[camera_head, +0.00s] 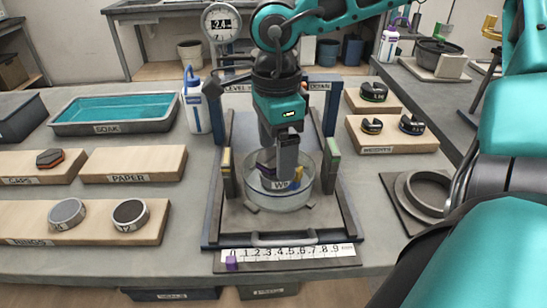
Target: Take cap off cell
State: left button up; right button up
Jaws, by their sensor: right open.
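The round clear glass cell (283,200) stands in the middle of the lever frame (212,225). A label starting with "W" shows through its wall, partly covered by my gripper. My right gripper (287,178) points down at the cell from above, its lower end in front of or inside the rim; I cannot tell which. Its jaws are open, but the fingertips are hard to make out. A dark purple piece and a yellow piece (297,179) show beside it. A separate cap is not clear on the cell. A dark hexagonal cap with an orange edge (49,158) lies on the caps board. My left gripper is out of view.
A teal soak tray (62,128) and a white bottle (195,108) stand at the left. Paper (105,165) and rings boards lie nearer. Weights sit on boards (395,140) at the right. A numbered scale with a purple slider (231,262) lies in front of the frame.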

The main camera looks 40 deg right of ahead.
jog(key=shift+f, duration=0.1)
jog(key=c, duration=1.4)
